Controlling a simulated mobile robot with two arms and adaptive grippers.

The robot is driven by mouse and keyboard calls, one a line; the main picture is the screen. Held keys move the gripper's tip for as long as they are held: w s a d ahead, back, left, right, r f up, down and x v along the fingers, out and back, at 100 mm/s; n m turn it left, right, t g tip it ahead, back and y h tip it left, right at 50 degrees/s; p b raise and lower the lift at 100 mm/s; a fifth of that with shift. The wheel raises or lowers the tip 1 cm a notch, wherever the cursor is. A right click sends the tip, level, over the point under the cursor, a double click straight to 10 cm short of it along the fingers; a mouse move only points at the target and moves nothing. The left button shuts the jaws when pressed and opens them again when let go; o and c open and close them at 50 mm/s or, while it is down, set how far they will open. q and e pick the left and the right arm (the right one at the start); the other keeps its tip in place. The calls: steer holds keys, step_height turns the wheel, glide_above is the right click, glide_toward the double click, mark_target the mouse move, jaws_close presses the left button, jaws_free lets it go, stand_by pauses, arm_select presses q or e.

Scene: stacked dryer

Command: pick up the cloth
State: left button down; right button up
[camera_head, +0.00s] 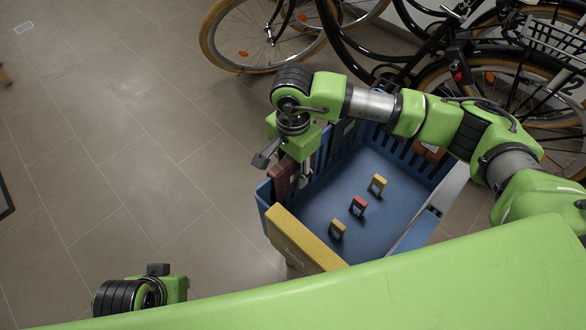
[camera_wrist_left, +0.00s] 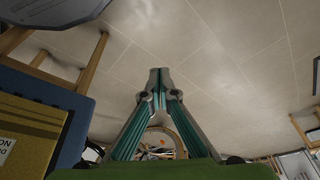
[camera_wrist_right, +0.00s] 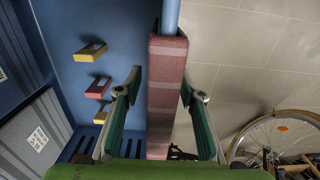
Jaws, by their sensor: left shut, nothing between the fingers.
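No plainly recognisable cloth shows. A reddish-brown, block-shaped piece (camera_head: 281,180) straddles the left wall of a blue crate (camera_head: 340,205); I cannot tell whether it is the cloth. It also shows as a long strip in the right wrist view (camera_wrist_right: 167,95). My right gripper (camera_head: 284,166) is open, with one finger on each side of this piece; the gap on the inner side is visible (camera_wrist_right: 160,82). My left gripper is shut and empty in the left wrist view (camera_wrist_left: 158,76), low over the floor beside the crate; its fingers are not clear in the head view.
Small yellow (camera_head: 377,185) and red (camera_head: 358,206) pieces sit inside the crate. A yellow block-shaped piece (camera_head: 300,241) covers its front wall. Bicycles (camera_head: 262,40) stand behind.

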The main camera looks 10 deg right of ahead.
arm_select(q)
steer(key=shift+s+r, duration=0.15)
steer(key=shift+r, duration=0.35)
arm_select(e)
steer(key=shift+f, duration=0.95)
steer(key=shift+c, duration=0.3)
jaws_close()
